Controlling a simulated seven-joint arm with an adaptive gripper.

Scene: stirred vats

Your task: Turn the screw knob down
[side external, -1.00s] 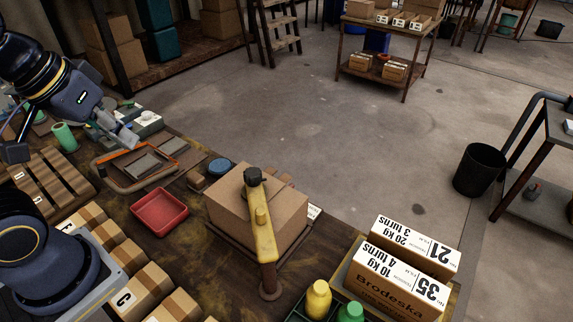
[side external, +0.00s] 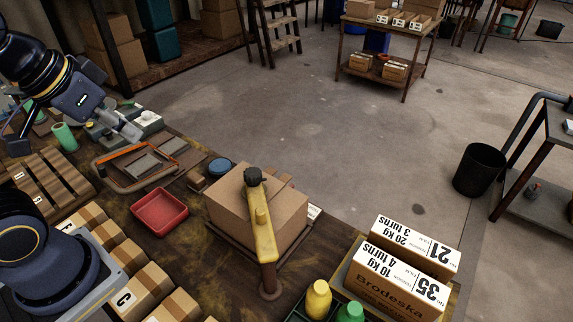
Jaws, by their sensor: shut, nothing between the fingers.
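A dark screw knob (side external: 253,177) sits at the top end of a yellow arm (side external: 262,225) on an upright post. The yellow arm reaches over a large brown cardboard box (side external: 228,200) on the bench. My gripper (side external: 136,133) is at the left, above the back of the bench, well apart from the knob. Its fingers are closed together with nothing between them, pointing down and right. The underside of the yellow arm, where it meets the box, is hidden from this side.
A red tray (side external: 160,209) and a blue round item (side external: 220,167) lie between my gripper and the box. Labelled cartons (side external: 400,270) reading 3 turns and 4 turns stand at the right. Yellow (side external: 318,298) and green bottles (side external: 350,312) stand at the front.

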